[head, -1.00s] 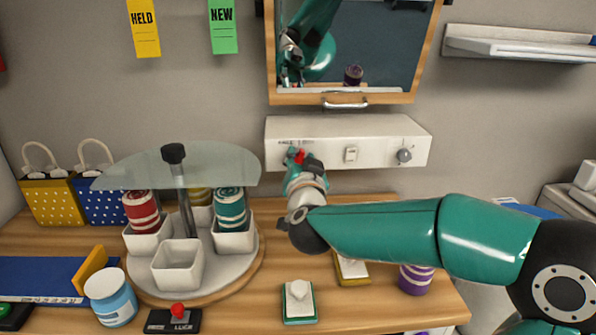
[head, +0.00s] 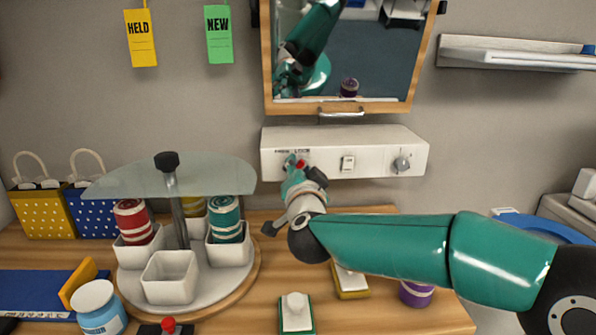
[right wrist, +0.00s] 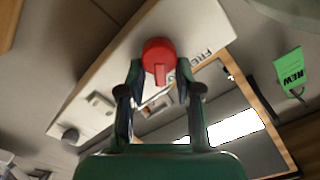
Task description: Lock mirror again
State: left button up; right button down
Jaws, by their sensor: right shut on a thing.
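The mirror (head: 372,62) hangs on the wall in a wooden frame with a metal handle (head: 342,113) at its lower edge. Below it is a white control panel (head: 385,140) with lettering over its left end. My right gripper (head: 296,168) is at that left end. In the right wrist view its fingers (right wrist: 157,85) are shut on a round red knob (right wrist: 159,56) with a raised grip bar. The knob shows only as a bit of red in the head view, mostly hidden by the gripper. My left gripper is not in view.
The panel also bears a white switch (head: 347,163) and a grey dial (head: 402,164). Below left stands a turntable (head: 243,275) with white cups, striped rolls and a glass top (head: 165,183). A purple roll (head: 416,293) lies under my right arm.

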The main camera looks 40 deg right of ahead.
jog(key=c, duration=0.8)
grip_release()
jog(key=shift+w+f, duration=0.1)
jog(key=v, duration=1.2)
